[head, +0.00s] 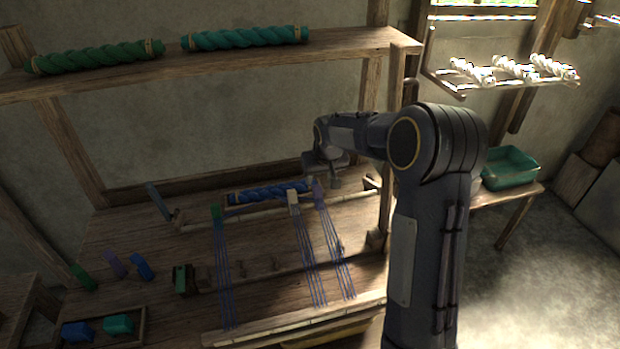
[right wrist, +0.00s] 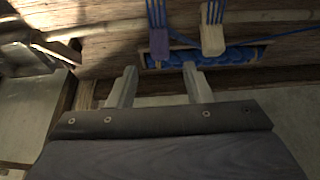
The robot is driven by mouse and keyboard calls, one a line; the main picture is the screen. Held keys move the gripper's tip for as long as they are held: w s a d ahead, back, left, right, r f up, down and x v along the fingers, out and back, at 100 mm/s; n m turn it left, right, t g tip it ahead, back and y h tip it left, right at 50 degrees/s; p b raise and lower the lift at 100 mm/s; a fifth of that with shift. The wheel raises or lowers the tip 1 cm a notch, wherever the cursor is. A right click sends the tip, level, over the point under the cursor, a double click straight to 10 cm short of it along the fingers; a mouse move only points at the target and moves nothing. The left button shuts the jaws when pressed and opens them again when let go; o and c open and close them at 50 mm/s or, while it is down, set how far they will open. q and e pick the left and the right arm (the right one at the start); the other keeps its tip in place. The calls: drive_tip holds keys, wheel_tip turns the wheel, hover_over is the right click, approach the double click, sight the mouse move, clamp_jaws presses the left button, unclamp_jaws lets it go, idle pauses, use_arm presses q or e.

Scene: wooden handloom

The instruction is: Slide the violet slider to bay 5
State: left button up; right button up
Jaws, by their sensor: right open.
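The violet slider (head: 319,190) sits on the loom's upper rail, at the right end of the row, with blue threads running down from it. A cream slider (head: 293,198) is just left of it, and a green slider (head: 217,214) is farther left. In the right wrist view the violet slider (right wrist: 158,43) is beyond my open right gripper (right wrist: 160,70), roughly centred between the fingertips and apart from them. The cream slider (right wrist: 212,38) is beside it. In the head view my right gripper (head: 323,178) hangs close behind the violet slider. My left gripper is out of view.
A blue yarn roll (head: 265,193) lies behind the rail near the sliders. Several small pegs stand on the loom's lower bar (head: 270,270). A wooden tray (head: 142,333) with coloured blocks is at lower left. A shelf (head: 340,44) with yarn rolls spans above.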

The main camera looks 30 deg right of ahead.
sight(318, 186)
drive_tip(key=p+x, duration=0.1)
drive_tip(key=x, duration=0.6)
drive_tip(key=shift+w+f, duration=0.15)
drive_tip(key=shift+f, duration=0.1)
clamp_jaws()
